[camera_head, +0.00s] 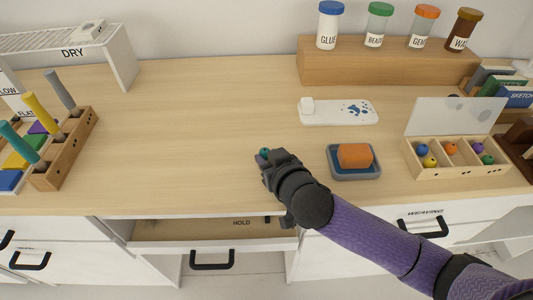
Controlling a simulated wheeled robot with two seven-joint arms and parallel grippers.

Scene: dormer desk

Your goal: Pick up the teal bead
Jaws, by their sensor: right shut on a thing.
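The teal bead (264,151) shows as a small round tip at the far end of my right gripper (263,156). The gripper is shut on it, over the middle of the wooden desk in the camera_head view. The dark fingers hide part of the bead. I cannot tell how far it is above the desk top. My left gripper is not in view.
An open-lidded wooden bead box (455,170) holds several coloured beads at the right. An orange block (354,155) sits in a blue-grey tray (353,177) beside my right gripper. A drawer (210,230) stands open below the desk edge. The desk's left-middle (180,130) is clear.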

